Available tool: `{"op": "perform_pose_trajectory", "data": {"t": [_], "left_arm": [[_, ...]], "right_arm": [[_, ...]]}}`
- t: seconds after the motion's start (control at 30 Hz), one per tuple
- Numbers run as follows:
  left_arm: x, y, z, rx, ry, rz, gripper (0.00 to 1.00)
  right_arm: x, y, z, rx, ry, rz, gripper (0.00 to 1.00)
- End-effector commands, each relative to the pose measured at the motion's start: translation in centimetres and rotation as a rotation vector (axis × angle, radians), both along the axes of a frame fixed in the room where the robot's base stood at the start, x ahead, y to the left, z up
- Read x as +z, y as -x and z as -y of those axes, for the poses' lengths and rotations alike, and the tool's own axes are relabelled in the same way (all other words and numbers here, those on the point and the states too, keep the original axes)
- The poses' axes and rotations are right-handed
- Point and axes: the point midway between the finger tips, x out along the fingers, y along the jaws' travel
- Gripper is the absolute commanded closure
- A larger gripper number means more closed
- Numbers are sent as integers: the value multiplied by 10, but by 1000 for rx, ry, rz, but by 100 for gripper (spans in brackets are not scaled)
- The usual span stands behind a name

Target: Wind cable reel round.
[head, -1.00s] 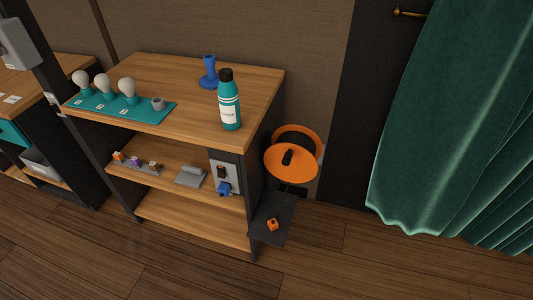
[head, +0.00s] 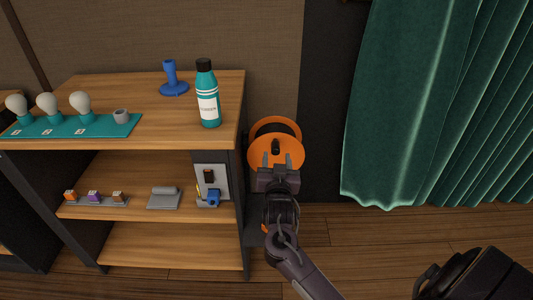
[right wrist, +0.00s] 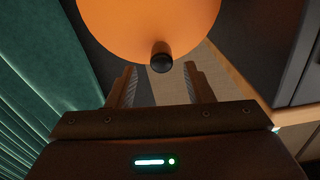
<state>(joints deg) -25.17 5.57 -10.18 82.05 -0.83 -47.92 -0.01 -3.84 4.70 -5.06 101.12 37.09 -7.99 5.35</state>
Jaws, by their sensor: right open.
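The orange cable reel (head: 290,150) stands to the right of the wooden shelf unit, with a black crank knob (head: 275,146) sticking out from its face. My right gripper (head: 278,172) is just in front of the reel's lower part and hides some of it. In the right wrist view the reel (right wrist: 140,22) fills the top, and the knob (right wrist: 161,57) is just beyond and between the open fingers (right wrist: 160,84). The fingers are empty. I cannot tell whether they touch anything. My left gripper is not in view.
The shelf unit (head: 180,142) stands close on the left, with a teal bottle (head: 208,96) near its right edge and a blue stand (head: 172,80) behind. A green curtain (head: 430,110) hangs at the right.

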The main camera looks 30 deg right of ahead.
Motion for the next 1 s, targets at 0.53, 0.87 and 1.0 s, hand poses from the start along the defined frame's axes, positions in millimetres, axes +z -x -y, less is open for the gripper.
{"op": "perform_pose_trajectory", "data": {"t": [0.53, 0.87, 1.0], "left_arm": [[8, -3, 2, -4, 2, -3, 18], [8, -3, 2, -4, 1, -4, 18], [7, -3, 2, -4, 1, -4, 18]], "right_arm": [[-1, -40, 24, 3, 0, -2, 53], [-1, -40, 23, 3, 0, -2, 82], [-1, -40, 23, 3, 0, -2, 100]]}}
